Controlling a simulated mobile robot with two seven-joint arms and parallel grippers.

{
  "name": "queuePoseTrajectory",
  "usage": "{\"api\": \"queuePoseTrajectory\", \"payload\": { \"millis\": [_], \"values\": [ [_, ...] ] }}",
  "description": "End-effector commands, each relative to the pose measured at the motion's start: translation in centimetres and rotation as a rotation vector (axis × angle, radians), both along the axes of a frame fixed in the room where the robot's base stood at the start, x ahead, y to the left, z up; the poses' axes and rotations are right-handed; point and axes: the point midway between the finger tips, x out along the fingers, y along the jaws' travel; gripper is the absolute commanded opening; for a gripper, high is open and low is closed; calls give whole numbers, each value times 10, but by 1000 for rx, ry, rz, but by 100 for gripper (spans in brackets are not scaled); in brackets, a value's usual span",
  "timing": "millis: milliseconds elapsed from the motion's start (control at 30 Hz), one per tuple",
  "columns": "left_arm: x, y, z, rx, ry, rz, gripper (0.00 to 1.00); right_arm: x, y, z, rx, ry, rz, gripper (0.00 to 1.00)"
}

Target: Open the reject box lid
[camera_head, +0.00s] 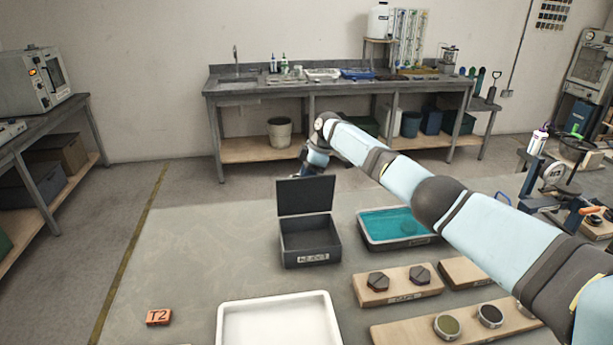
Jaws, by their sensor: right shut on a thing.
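The dark grey reject box (311,257) sits on the grey table, with a label on its front. Its lid (305,196) stands upright at the back edge, and the open box looks empty inside. My right arm reaches in from the right over the table. My right gripper (311,172) is at the top edge of the lid, toward its right side, and is shut on it. The lid partly hides the fingertips. My left gripper is not in view.
A tray of teal liquid (364,231) stands right of the box. A white tray (226,334) lies in front. Wooden boards (398,294) with dark parts are front right. The table left of the box is clear.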

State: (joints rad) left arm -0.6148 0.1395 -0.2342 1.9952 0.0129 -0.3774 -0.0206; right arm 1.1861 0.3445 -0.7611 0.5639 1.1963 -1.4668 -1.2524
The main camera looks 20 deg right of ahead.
Motion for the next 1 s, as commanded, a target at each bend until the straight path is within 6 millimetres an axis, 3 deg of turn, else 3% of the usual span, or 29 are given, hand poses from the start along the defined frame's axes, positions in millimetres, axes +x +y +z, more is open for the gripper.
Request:
{"api": "queuePoseTrajectory", "payload": {
  "millis": [67,133,533,667,1000],
  "values": [
    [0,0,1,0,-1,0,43,-1,0,-2,-2,3,1,0],
    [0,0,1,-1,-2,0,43,-1,0,-2,-2,3,1,19],
    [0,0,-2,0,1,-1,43,-1,-3,6,-1,0,1,20],
    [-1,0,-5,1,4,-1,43,-2,-11,25,-1,-3,2,20],
    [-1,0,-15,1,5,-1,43,-9,-38,95,-1,-1,1,20]
  ]
}}
